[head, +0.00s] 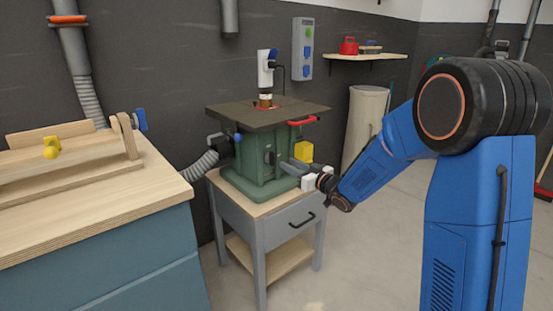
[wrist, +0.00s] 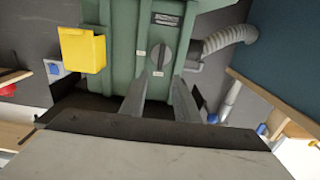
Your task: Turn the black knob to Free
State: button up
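The black knob (wrist: 161,56) is a dark round dial with a raised bar on the green machine body (wrist: 122,40) in the wrist view. The bar stands roughly upright in that picture. Small pale labels (wrist: 140,54) sit beside and below the dial; their lettering is too small to read. My gripper (wrist: 163,76) is open and empty, its two grey fingers apart and pointing towards the knob. Whether the tips touch the machine cannot be told. In the head view my gripper (head: 283,164) is at the machine's front right side, and the knob (head: 269,157) is small and dark there.
A yellow box (head: 303,152) and a red handle (head: 303,121) are on the machine near my gripper. The machine stands on a grey cabinet (head: 285,233) with a drawer. A workbench (head: 95,225) is at the left. A grey hose (head: 200,165) joins the machine.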

aim_at(273, 156)
jog(key=x, duration=0.8)
jog(key=shift+w+a, duration=0.2)
grip_shut()
